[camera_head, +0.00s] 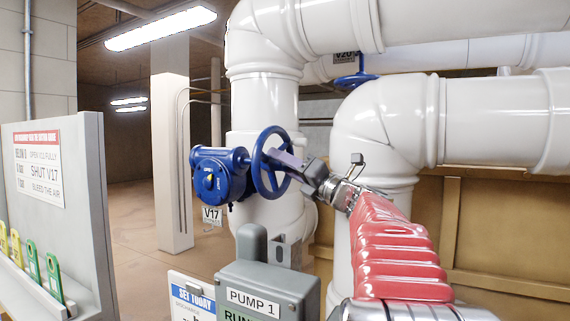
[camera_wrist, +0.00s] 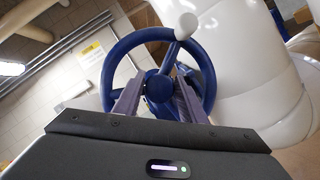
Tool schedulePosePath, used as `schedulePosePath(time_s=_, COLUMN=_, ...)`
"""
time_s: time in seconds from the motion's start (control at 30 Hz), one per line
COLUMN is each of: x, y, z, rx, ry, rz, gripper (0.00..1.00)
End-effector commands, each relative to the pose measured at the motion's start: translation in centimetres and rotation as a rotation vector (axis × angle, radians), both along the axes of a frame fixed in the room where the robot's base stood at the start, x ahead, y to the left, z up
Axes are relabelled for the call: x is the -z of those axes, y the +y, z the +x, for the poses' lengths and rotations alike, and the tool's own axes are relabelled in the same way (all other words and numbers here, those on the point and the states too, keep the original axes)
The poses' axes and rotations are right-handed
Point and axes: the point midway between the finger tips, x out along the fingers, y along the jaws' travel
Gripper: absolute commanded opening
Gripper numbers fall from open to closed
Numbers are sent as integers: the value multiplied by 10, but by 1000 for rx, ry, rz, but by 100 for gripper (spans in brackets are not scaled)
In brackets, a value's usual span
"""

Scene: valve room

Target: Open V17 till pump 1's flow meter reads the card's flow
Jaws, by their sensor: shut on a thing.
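V17 is a blue valve with a gearbox (camera_head: 218,175) and a blue handwheel (camera_head: 259,165), and its tag (camera_head: 212,215) hangs below. My gripper (camera_head: 284,160) reaches the wheel from the right. In the wrist view my gripper's fingers (camera_wrist: 158,98) stand on either side of the wheel's hub (camera_wrist: 159,88), shut on the wheel. A white knob (camera_wrist: 187,24) sits at the top of the rim there. A "SET TODAY" card (camera_head: 192,297) is cut off at the bottom edge, its flow figure not readable. A grey PUMP 1 box (camera_head: 262,283) is below. No flow meter reading is visible.
Large white pipes (camera_head: 270,100) stand close behind the wheel and fill the right. V20 (camera_head: 355,79), another blue valve, is above. A board (camera_head: 95,160) with a procedure sign (camera_head: 39,168) and coloured tags stands at left. Floor beyond is open.

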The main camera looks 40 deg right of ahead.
Motion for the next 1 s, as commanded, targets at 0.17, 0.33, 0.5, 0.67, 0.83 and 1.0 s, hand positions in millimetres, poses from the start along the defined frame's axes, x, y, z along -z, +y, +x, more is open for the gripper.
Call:
schedulePosePath(time_s=0.17, x=9, y=-3, z=2, rx=1, ry=-31, rz=-124, gripper=0)
schedulePosePath(time_s=0.33, x=9, y=-4, z=2, rx=2, ry=-86, rz=-273, gripper=0)
schedulePosePath(time_s=0.5, x=9, y=-3, z=2, rx=0, ry=-138, rz=-421, gripper=0)
schedulePosePath(time_s=0.67, x=9, y=-3, z=2, rx=0, ry=-182, rz=-542, gripper=0)
schedulePosePath(time_s=0.83, x=9, y=-2, z=2, rx=0, ry=-216, rz=-635, gripper=0)
schedulePosePath(time_s=1.0, x=8, y=-2, z=2, rx=1, ry=-232, rz=-681, gripper=0)
